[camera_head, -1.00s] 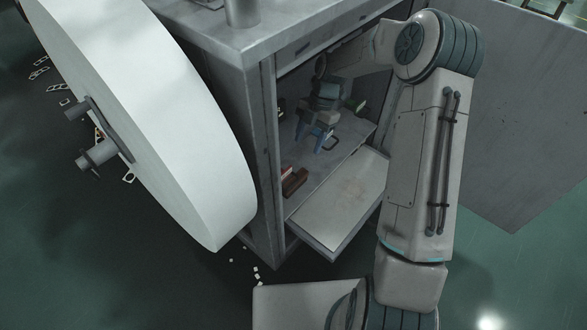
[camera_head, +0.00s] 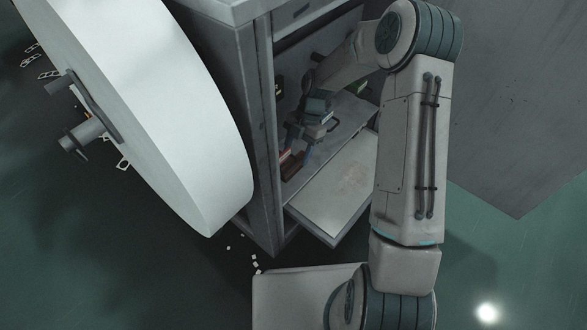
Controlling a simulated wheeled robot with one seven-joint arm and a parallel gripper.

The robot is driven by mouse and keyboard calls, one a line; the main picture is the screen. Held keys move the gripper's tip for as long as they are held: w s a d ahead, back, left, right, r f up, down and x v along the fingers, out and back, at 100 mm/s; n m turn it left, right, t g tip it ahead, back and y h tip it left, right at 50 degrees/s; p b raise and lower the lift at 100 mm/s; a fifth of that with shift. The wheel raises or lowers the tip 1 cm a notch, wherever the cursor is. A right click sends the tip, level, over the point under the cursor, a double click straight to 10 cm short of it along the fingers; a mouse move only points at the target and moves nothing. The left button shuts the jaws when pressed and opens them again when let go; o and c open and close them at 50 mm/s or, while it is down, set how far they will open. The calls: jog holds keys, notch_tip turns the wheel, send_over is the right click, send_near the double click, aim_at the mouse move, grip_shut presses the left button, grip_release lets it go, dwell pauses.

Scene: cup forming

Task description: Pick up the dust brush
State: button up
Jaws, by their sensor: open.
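A reddish-brown block-like thing, which looks like the dust brush (camera_head: 291,168), lies on the cabinet's inner floor near its left wall. Its upper part is partly hidden by my gripper (camera_head: 298,154). My gripper reaches into the cabinet, points down with its fingers apart, and is right at the brush. I cannot tell whether the fingers touch it or straddle it.
The metal cabinet (camera_head: 238,120) encloses my gripper, with a shelf or tray (camera_head: 335,195) jutting out in front. A big white roll (camera_head: 150,95) stands at left, a grey panel (camera_head: 505,110) at right.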

jog(key=shift+b+x, duration=0.35)
jog(key=shift+x, duration=1)
jog(key=shift+f, duration=0.1)
jog(key=c, duration=1.1)
